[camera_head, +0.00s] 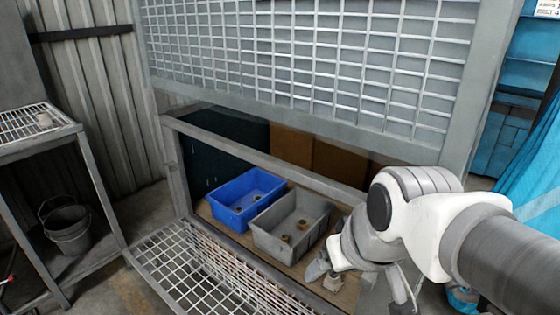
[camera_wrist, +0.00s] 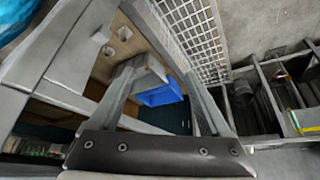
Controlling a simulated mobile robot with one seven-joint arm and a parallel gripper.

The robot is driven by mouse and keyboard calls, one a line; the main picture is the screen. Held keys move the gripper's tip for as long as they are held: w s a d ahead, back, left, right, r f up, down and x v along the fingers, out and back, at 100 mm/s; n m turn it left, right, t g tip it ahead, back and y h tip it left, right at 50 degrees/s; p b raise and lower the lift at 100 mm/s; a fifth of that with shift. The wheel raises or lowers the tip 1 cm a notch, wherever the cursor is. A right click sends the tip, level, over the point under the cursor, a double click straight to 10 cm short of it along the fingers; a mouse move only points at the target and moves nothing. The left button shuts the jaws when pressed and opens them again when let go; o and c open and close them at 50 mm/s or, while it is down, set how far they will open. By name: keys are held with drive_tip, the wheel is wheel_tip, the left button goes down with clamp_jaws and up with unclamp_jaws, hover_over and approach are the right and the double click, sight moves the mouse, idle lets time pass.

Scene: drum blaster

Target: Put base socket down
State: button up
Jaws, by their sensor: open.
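My gripper (camera_head: 360,282) is open at the lower right of the head view, above the wooden board. Its two fingers stand wide apart in the wrist view (camera_wrist: 157,75), with nothing held between them. A small grey base socket (camera_head: 333,282) stands on the board close to the left finger. A blue bin (camera_head: 222,212) and a grey bin (camera_head: 262,240) sit side by side on the board, each with small brown round parts inside. The gripper partly hides the board's right end.
A raised mesh door (camera_head: 310,50) hangs over the cabinet opening, and a lower mesh panel (camera_head: 200,265) juts out in front. The frame's front bar (camera_head: 270,155) crosses above the bins.

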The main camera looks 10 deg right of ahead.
drive_tip(key=shift+s+d+r+m+h, duration=0.15)
drive_tip(key=shift+s+d+r+m, duration=0.1)
drive_tip(key=shift+s, duration=0.25)
drive_tip(key=shift+s+d+r+m+h, duration=0.1)
drive_tip(key=shift+s+d+r+m, duration=0.2)
drive_tip(key=shift+s, duration=0.2)
drive_tip(key=shift+s+d+r+m+h, duration=0.15)
drive_tip(key=shift+s+d+r+m, duration=0.1)
drive_tip(key=shift+s, duration=0.25)
